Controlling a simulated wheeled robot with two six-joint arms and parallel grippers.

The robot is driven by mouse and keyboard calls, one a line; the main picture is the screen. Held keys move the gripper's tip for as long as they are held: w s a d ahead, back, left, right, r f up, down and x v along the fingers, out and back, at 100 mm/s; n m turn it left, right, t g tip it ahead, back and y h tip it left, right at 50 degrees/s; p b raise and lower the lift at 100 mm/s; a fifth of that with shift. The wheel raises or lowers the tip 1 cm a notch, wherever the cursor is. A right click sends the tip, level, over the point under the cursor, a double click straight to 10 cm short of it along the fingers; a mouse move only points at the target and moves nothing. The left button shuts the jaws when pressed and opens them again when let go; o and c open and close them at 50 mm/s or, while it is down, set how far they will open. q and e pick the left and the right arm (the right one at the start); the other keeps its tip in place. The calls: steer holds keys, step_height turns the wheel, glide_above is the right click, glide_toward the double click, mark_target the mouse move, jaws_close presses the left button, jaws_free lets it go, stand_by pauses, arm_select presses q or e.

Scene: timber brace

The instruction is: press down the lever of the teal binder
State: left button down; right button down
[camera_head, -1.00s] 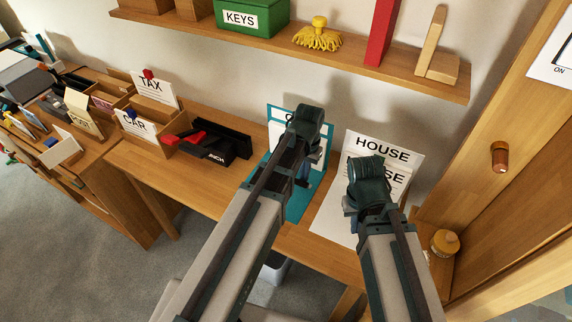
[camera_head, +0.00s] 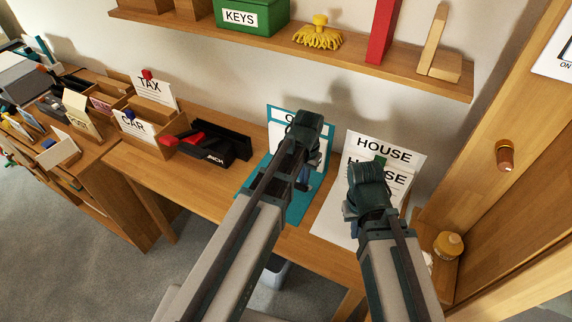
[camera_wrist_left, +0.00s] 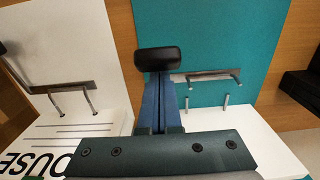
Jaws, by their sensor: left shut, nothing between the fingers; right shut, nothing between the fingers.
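The teal binder (camera_head: 312,202) lies open on the desk, with white paper on it, partly hidden behind my left arm. Its teal cover also shows in the left wrist view (camera_wrist_left: 222,40), with a metal bar (camera_wrist_left: 205,75), curved prongs and short posts standing apart. The lever's black rounded end (camera_wrist_left: 158,60) shows just beyond the tips of my left gripper (camera_wrist_left: 160,82); I cannot tell whether they touch. The left gripper is shut and empty, over the binder in the head view (camera_head: 304,184). My right gripper (camera_head: 354,229) is shut and empty over the white HOUSE binder.
The white HOUSE binder (camera_head: 335,215) lies right of the teal one. A black hole punch (camera_head: 215,155) and card boxes stand to the left. A shelf (camera_head: 300,50) hangs above. A yellow-capped jar (camera_head: 449,244) stands at the right.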

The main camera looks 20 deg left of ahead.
arm_select(q)
steer(key=shift+s+a+f+b, duration=0.1)
steer(key=shift+s+f+b, duration=0.35)
steer(key=shift+s+f, duration=0.1)
arm_select(e)
steer(key=shift+f, duration=0.55)
arm_select(q)
steer(key=shift+s+f, duration=0.15)
arm_select(e)
steer(key=shift+f, duration=0.15)
arm_select(q)
steer(key=shift+s+a+f+b, duration=0.2)
steer(key=shift+s+f+b, duration=0.5)
steer(key=shift+s+b, duration=0.2)
arm_select(e)
steer(key=shift+f, duration=0.7)
